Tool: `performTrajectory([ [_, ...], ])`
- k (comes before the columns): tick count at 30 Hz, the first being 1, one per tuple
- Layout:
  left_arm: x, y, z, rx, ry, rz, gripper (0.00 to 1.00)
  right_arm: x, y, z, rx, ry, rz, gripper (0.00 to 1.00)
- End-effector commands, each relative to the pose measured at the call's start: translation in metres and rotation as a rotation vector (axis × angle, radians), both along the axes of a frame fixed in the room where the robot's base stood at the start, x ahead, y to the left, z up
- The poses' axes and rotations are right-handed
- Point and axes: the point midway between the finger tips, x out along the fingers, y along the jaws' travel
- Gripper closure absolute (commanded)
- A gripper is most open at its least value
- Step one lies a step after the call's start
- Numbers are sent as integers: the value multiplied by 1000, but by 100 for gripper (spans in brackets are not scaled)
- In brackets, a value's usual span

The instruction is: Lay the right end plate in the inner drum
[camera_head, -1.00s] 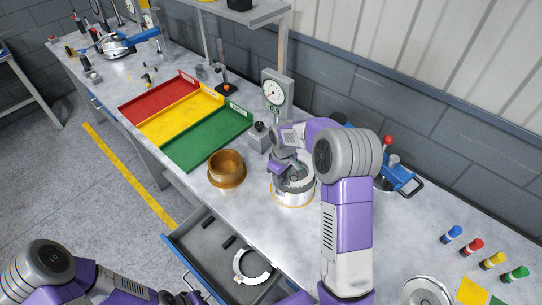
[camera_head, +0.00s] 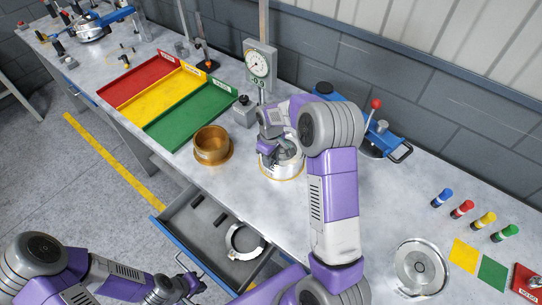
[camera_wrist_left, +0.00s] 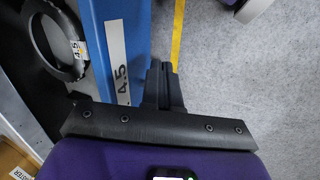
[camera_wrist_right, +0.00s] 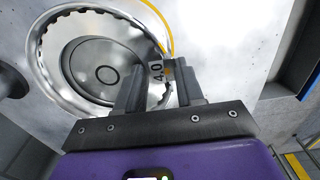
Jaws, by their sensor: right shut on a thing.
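My right gripper (camera_head: 274,146) is at the silver drum (camera_head: 270,171) on the bench, reaching down over its top. In the right wrist view its fingers (camera_wrist_right: 160,90) are shut on a small tab marked 4.0 (camera_wrist_right: 156,72), at the edge of a silver toothed ring (camera_wrist_right: 48,75). I cannot tell clearly whether that ring is seated or still above the drum. A grey disc (camera_wrist_right: 85,80) shows inside the ring. My left gripper (camera_head: 188,287) is low by the open drawer, empty; in the left wrist view its fingers (camera_wrist_left: 164,85) are together.
The open drawer (camera_head: 215,235) holds a notched ring (camera_head: 243,241) tagged 4.5 and dark blocks. A brass cup (camera_head: 212,146) stands left of the drum; a dial gauge (camera_head: 259,66) stands behind. Coloured trays (camera_head: 160,122) lie left. A round metal part (camera_head: 420,262) is at right.

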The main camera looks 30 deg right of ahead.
Motion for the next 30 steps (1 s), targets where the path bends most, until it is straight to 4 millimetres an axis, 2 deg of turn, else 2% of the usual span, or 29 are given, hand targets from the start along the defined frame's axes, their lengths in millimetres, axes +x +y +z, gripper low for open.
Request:
performTrajectory([
  [10,0,0,-2,0,0,0,100,0,0,-3,0,0,0,100],
  [11,0,0,-2,0,0,0,100,0,0,-3,0,0,0,60],
  [16,0,0,-2,0,0,0,100,0,0,-3,0,0,0,34],
  [30,0,0,-2,0,0,0,100,-1,0,-4,-1,2,-1,33],
])
